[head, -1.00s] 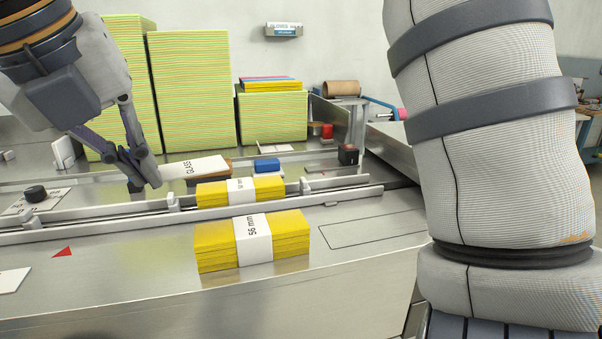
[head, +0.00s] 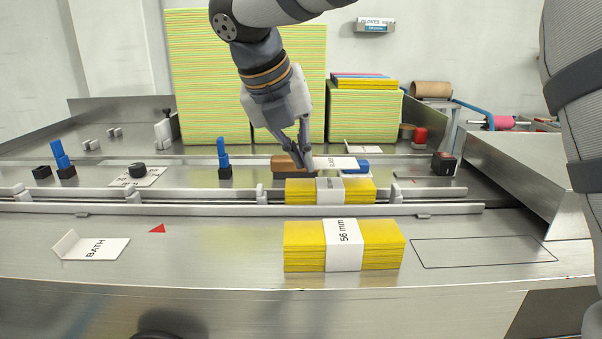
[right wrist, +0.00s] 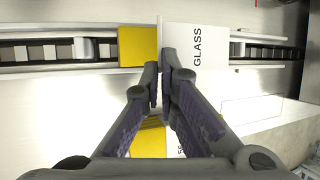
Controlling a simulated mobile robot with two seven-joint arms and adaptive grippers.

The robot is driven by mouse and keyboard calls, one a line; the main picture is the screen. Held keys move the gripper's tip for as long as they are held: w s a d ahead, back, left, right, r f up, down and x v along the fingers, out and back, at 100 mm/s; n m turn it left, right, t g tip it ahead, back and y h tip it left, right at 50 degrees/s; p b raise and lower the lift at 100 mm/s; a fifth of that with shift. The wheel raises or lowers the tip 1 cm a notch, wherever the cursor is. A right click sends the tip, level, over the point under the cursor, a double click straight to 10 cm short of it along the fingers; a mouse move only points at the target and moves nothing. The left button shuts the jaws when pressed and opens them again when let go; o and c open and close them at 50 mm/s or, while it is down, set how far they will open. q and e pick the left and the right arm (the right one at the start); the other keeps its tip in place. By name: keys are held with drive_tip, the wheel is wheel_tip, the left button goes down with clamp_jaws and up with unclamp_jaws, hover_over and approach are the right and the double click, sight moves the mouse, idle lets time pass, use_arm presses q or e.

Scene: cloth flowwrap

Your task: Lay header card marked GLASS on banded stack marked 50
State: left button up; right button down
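The white header card marked GLASS (head: 338,163) is held by one edge in my right gripper (head: 307,163). In the right wrist view the card (right wrist: 208,40) extends from between the closed fingertips (right wrist: 163,70). It is above the yellow banded stack between the rails (head: 300,192), covering part of it in the right wrist view. I cannot tell whether they touch. That stack's band label is too small to read. A second yellow stack (head: 303,246), its white band marked 56 mm, lies in front of the rails. My left gripper is not in view.
A folded card marked BATH (head: 100,248) lies at front left. Low rails (head: 120,207) run across the table. A brown-topped block (head: 283,163) and a blue item (head: 360,168) are behind the rail stack. An outlined empty area (head: 480,251) is at right.

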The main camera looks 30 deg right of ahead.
sight(306, 187)
drive_tip(key=shift+w+d+f, duration=0.1)
drive_tip(key=shift+w+f, duration=0.05)
drive_tip(key=shift+f, duration=0.8)
drive_tip(key=shift+w+d+f, duration=0.1)
drive_tip(key=shift+w+f, duration=0.05)
drive_tip(key=shift+f, duration=0.8)
drive_tip(key=shift+f, duration=0.15)
drive_tip(key=c, duration=2.1)
unclamp_jaws()
drive_tip(key=shift+a+r, duration=0.15)
drive_tip(key=shift+r, duration=0.15)
drive_tip(key=v, duration=1.1)
drive_tip(key=shift+s+a+r, duration=0.15)
drive_tip(key=shift+s+r, duration=0.05)
drive_tip(key=shift+r, duration=0.1)
